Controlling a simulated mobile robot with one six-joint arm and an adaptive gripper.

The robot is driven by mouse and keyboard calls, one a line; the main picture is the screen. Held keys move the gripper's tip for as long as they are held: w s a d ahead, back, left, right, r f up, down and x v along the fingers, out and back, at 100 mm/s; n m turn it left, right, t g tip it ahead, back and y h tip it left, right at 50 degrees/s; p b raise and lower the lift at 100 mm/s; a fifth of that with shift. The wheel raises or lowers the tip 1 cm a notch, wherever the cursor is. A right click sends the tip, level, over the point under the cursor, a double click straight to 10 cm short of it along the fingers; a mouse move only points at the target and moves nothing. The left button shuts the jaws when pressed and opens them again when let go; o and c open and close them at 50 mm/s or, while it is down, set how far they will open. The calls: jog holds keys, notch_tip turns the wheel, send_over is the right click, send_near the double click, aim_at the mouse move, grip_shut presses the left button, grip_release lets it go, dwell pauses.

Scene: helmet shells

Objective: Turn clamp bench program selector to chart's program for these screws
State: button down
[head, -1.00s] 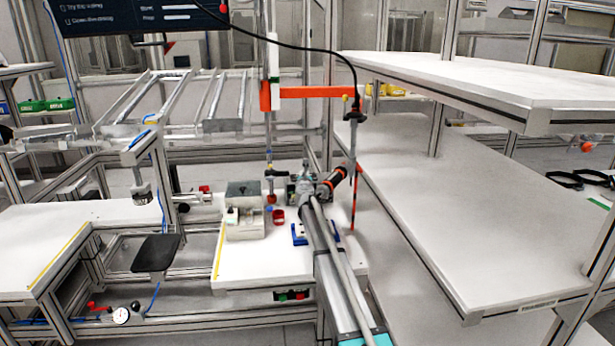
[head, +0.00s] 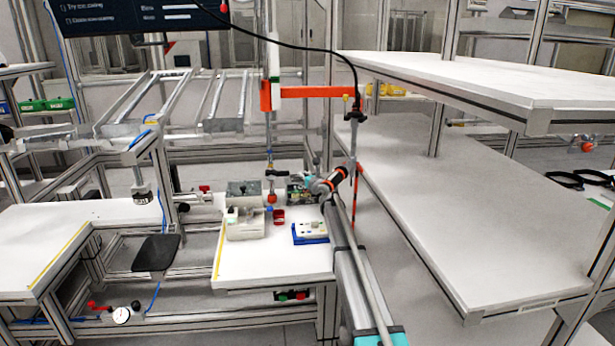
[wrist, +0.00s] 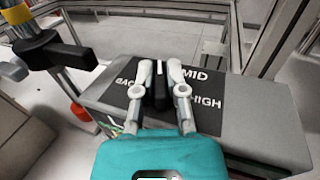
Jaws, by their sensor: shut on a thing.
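In the wrist view, the program selector is a black knob (wrist: 160,90) with a white mark, on a black plate (wrist: 205,112) set on a grey box (wrist: 262,128). My gripper (wrist: 165,72) is shut on the knob, one pale finger on each side. The plate reads "MID" just right of the fingers and "HIGH" at the right; lettering at the left is partly hidden. The knob's mark points toward the top of the picture; which label it matches is unclear. In the head view, my gripper is small and unclear at the back of the white bench (head: 265,268).
A blue tray (head: 311,240) with a pale block sits at the bench's front right. A pale fixture (head: 246,228) and a red bin (head: 279,216) stand left of it. A screen (head: 140,16) hangs at upper left, its text mostly unreadable. White shelves (head: 470,210) flank the right.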

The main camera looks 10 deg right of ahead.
jog(key=c, duration=0.7)
grip_release()
jog(key=shift+s, duration=0.1)
jog(key=v, duration=1.1)
jog(key=shift+s+d, duration=0.15)
jog(key=shift+s, duration=0.25)
jog(key=shift+r, duration=0.1)
